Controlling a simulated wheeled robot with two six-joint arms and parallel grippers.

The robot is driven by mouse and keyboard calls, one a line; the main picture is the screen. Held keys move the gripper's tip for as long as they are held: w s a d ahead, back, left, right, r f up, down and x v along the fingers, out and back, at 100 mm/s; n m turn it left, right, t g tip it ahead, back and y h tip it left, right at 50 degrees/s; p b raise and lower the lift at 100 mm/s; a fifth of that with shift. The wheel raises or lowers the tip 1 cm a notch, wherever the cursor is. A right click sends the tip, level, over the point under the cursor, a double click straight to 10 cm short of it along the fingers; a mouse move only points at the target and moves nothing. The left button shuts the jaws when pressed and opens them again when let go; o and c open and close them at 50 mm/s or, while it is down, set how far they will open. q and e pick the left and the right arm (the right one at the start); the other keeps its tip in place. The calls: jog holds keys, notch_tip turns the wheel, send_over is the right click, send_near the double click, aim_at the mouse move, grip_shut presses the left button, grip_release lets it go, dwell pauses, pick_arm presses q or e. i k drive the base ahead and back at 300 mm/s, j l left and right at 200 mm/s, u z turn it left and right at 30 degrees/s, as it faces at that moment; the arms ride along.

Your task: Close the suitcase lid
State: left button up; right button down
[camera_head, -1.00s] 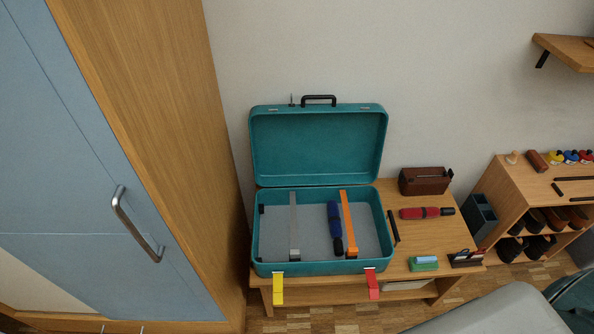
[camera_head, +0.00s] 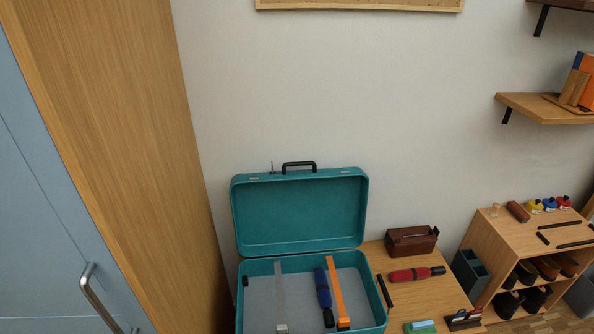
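The teal suitcase (camera_head: 241,290) stands open on a low wooden table at the bottom middle of the head view. Its lid (camera_head: 300,212) is raised upright near the wall, with a black handle (camera_head: 299,165) on its upper edge. Inside the base lie a grey strip (camera_head: 280,295), a dark blue item with a black end (camera_head: 323,290) and an orange strip (camera_head: 338,292). The front edge of the suitcase is cut off by the bottom of the frame. Neither of my grippers shows.
The low table (camera_head: 430,298) bears a brown box (camera_head: 412,240), a red and black tool (camera_head: 417,274) and a green block (camera_head: 420,327) right of the suitcase. A tall wooden cabinet (camera_head: 120,130) stands at left. A shoe shelf (camera_head: 491,245) stands at right. Wall shelves (camera_head: 540,107) hang above.

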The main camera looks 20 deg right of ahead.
aim_at(284, 213)
jog(key=l, duration=0.55)
jog(key=k+l+u, duration=0.1)
jog(key=l, duration=1.05)
jog(key=k+l+u, duration=0.1)
jog(key=l, duration=0.45)
